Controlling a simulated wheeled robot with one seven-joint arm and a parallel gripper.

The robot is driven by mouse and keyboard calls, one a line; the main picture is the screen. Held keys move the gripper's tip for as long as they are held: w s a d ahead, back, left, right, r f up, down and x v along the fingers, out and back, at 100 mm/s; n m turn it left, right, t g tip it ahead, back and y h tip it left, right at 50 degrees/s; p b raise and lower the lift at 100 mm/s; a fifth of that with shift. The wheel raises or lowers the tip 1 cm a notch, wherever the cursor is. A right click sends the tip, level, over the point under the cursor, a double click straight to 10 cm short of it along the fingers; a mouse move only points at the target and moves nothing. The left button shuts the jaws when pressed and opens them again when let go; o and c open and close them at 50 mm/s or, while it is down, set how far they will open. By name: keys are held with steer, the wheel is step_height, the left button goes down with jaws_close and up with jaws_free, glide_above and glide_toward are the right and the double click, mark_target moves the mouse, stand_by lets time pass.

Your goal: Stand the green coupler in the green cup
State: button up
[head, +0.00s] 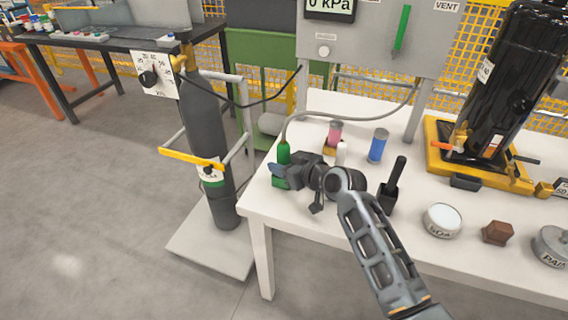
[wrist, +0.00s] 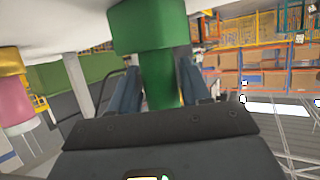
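The green coupler (head: 283,151) stands upright near the left end of the white table, with a grey hose rising from its top. The green cup (head: 279,182) is directly below it, partly hidden by my gripper. My gripper (head: 279,170) reaches in low from the right. In the wrist view, which is upside down, the fingers (wrist: 158,85) lie close along both sides of the coupler's narrow green body (wrist: 160,75) and look shut on it. The wider green cup (wrist: 148,27) is at its end by the table. How deep the coupler sits is hidden.
A pink piece (head: 335,133), a white piece (head: 341,153) and a blue cylinder (head: 377,146) stand behind my gripper. A black holder (head: 389,190) is beside my arm. A gas cylinder (head: 207,150) stands left of the table (head: 255,215).

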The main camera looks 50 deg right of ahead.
steer(key=o, duration=0.4)
steer(key=shift+s, duration=0.1)
steer(key=v, duration=0.7)
steer(key=shift+s+r, duration=0.2)
steer(key=shift+s, duration=0.05)
stand_by(0.3)
